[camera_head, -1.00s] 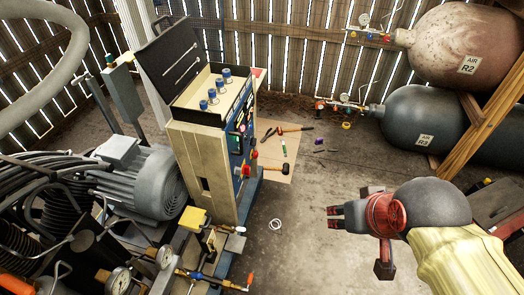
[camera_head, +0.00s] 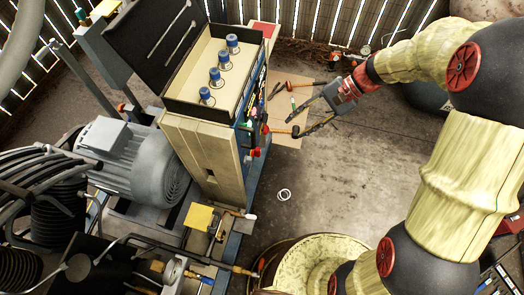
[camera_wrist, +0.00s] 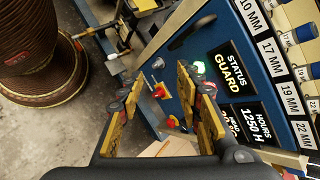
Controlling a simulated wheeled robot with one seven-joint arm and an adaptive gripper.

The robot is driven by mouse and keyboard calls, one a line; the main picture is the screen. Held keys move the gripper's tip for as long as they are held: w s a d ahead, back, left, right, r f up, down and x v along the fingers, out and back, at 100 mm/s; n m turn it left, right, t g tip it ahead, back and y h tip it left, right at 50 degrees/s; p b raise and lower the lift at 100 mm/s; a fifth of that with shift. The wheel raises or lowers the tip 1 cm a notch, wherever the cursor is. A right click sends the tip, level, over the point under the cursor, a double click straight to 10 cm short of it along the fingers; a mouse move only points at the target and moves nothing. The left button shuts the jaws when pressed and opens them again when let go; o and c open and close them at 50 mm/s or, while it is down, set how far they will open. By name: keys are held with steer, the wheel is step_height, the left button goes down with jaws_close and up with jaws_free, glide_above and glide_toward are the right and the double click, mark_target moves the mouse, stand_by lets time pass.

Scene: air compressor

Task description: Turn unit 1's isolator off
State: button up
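The compressor cabinet (camera_head: 200,150) stands left of centre, with its blue control panel facing right; the panel (camera_wrist: 222,45) fills much of the wrist view. A red-and-yellow knob (camera_wrist: 160,91), which looks like an isolator, sits on it between my fingers in that view. A second red control (camera_wrist: 172,121) lies nearby. A red knob (camera_head: 256,152) also shows at the panel's edge in the head view. I see no unit number. My gripper (camera_head: 298,116) is open and empty, pointing at the panel; its spread fingers also show in the wrist view (camera_wrist: 158,82). Contact cannot be told.
The cabinet's open-lidded top holds several blue-capped items (camera_head: 215,75). A grey motor (camera_head: 135,160) stands left. Tools lie on a board behind my gripper.

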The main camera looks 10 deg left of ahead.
mark_target(257, 152)
steer(key=w+a+f+m+y, duration=0.2)
steer(key=w+f+m+y, duration=0.15)
steer(key=f, duration=0.55)
steer(key=w+a+f+m+y, duration=0.2)
steer(key=w+f+m+y, duration=0.15)
steer(key=f, duration=0.55)
step_height(257, 152, down, 17)
steer(key=a+m+t+y, duration=0.1)
steer(key=m+t+y, duration=0.1)
steer(key=m+t, duration=0.35)
steer(key=a, duration=0.7)
steer(key=shift+w+a+m+b, duration=0.15)
steer(key=shift+a+m+b, duration=0.2)
steer(key=shift+m, duration=0.1)
steer(key=shift+c, duration=0.5)
steer(key=c, duration=0.8)
jaws_close()
